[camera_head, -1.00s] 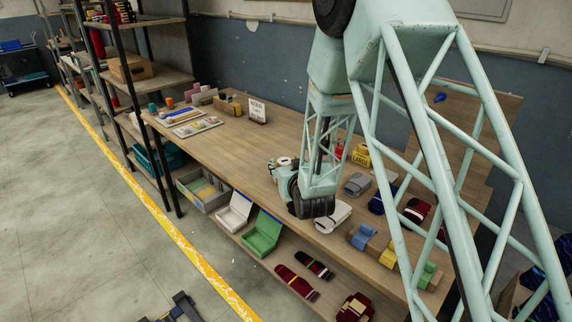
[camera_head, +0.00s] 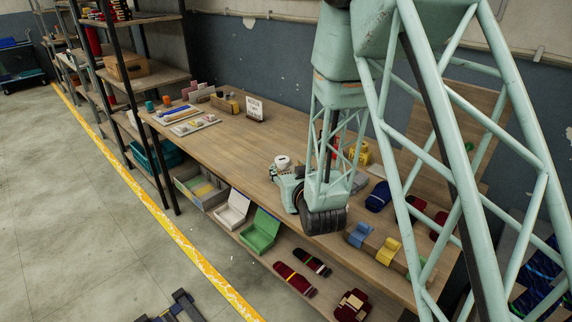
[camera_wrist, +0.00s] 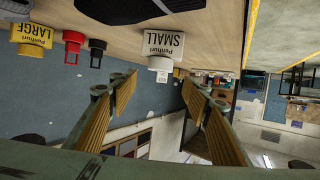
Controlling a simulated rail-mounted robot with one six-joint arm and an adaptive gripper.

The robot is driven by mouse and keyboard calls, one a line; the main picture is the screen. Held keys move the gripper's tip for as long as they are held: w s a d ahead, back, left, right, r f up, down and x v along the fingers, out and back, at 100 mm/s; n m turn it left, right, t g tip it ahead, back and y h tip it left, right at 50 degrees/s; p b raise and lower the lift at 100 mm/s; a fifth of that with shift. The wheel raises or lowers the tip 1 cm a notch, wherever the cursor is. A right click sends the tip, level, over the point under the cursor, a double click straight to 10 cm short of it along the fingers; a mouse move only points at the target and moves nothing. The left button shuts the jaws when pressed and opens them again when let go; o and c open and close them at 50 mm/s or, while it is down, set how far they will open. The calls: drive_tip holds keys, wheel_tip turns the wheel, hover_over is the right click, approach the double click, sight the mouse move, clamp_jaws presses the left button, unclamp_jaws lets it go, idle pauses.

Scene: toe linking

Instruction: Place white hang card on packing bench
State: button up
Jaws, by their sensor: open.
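My gripper (camera_wrist: 158,88) is open, with nothing between its ribbed fingers in the wrist view. In the head view it is low over the middle of the packing bench (camera_head: 215,145), partly hidden by my arm. I cannot make out a white hang card for certain. A white piece marked SMALL (camera_wrist: 163,42) is beyond the fingertips in the wrist view, which looks upside down.
A yellow piece marked LARGE (camera_wrist: 31,34) and a red piece (camera_wrist: 73,42) stand nearby. A small sign (camera_head: 255,109) stands at the bench's back edge. Folded socks (camera_head: 378,197) lie on the right. Open white (camera_head: 233,209) and green (camera_head: 262,232) boxes sit below. The bench's left middle is clear.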

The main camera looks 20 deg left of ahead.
drive_tip(key=shift+v, duration=1.85)
drive_tip(key=shift+r, duration=0.1)
drive_tip(key=d+r+m+g+h, duration=0.2)
drive_tip(key=d+r+h, duration=0.1)
drive_tip(key=d+r, duration=0.8)
drive_tip(key=s+d+r+m+g+h, duration=0.1)
drive_tip(key=s+d+r, duration=0.2)
drive_tip(key=s+d, duration=0.35)
drive_tip(key=s+d+r+g+h, duration=0.1)
drive_tip(key=s+d+r, duration=0.2)
drive_tip(key=d, duration=0.6)
drive_tip(key=s+d+r+m+g+h, duration=0.1)
drive_tip(key=s+d, duration=0.5)
drive_tip(key=s, duration=0.6)
drive_tip(key=s+d+r+m+g, duration=0.1)
drive_tip(key=s+d, duration=0.4)
drive_tip(key=s, duration=0.7)
drive_tip(key=s+d+r+m+g+h, duration=0.1)
drive_tip(key=s+d+r, duration=0.3)
drive_tip(key=s, duration=0.8)
drive_tip(key=d+g, duration=0.1)
drive_tip(key=d, duration=0.1)
drive_tip(key=shift+s+d+r+g+h, duration=0.2)
drive_tip(key=shift+s+d+g+h, duration=0.1)
drive_tip(key=shift+s+d, duration=0.05)
